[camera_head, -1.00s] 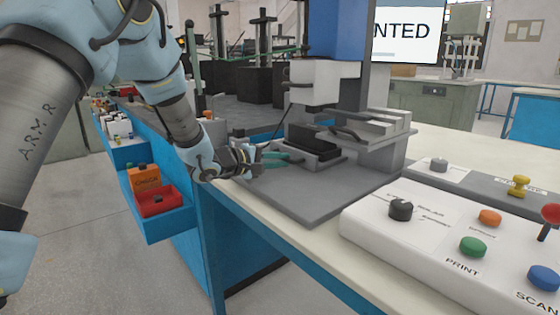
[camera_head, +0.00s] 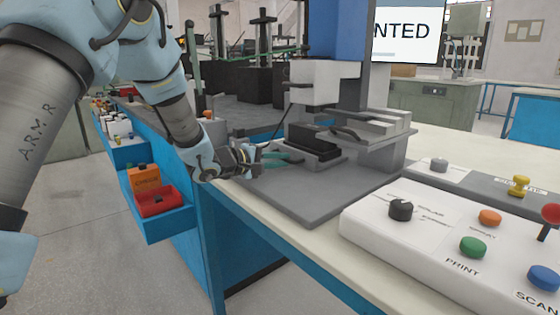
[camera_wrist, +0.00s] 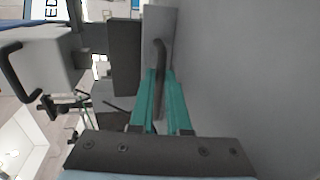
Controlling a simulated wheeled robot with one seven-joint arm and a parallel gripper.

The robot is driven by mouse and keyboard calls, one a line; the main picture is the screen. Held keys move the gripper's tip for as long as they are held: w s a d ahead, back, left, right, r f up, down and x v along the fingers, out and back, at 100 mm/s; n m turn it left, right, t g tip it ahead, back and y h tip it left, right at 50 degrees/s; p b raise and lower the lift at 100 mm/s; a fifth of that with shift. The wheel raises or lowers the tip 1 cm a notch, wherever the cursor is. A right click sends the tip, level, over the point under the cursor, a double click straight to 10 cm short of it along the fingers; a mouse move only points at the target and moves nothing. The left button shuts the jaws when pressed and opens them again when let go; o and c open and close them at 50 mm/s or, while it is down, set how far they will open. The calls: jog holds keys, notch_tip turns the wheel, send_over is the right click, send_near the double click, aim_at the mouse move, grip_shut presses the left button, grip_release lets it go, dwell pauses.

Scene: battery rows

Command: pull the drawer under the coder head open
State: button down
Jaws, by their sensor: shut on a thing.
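The coder head (camera_head: 325,83) is a white block on a blue column. Below it, the low grey drawer (camera_head: 328,161) carries a black block (camera_head: 314,139). My gripper (camera_head: 280,160) is at the drawer's left end, with its teal fingers level with it. In the wrist view, the teal fingers of my gripper (camera_wrist: 160,95) are shut on the dark bar handle (camera_wrist: 159,55) of the drawer, one finger on each side. The light grey drawer front (camera_wrist: 150,27) lies behind the handle. The head view hides most of the handle.
The grey base plate (camera_head: 309,194) spreads below the drawer. A white control panel (camera_head: 374,224) with coloured buttons stands at the front right. A blue side tray (camera_head: 167,224) with a red bin (camera_head: 155,203) hangs left of the bench. The floor at left is open.

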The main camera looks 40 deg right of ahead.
jog(key=shift+a, duration=0.15)
jog(key=f+p+v, duration=0.1)
jog(key=p+v, duration=0.1)
jog(key=v, duration=0.2)
jog(key=p+v, duration=0.2)
jog(key=v, duration=0.2)
jog(key=f+p+v, duration=0.1)
jog(key=p+v, duration=0.1)
jog(key=v, duration=0.2)
jog(key=shift+w+a+f, duration=0.15)
jog(key=shift+a+f, duration=0.05)
jog(key=shift+a, duration=0.35)
jog(key=shift+a+f, duration=0.1)
jog(key=shift+a, duration=0.15)
jog(key=c, duration=1.2)
grip_release()
jog(key=shift+o, duration=0.2)
jog(key=v, duration=1)
jog(key=shift+a, duration=0.35)
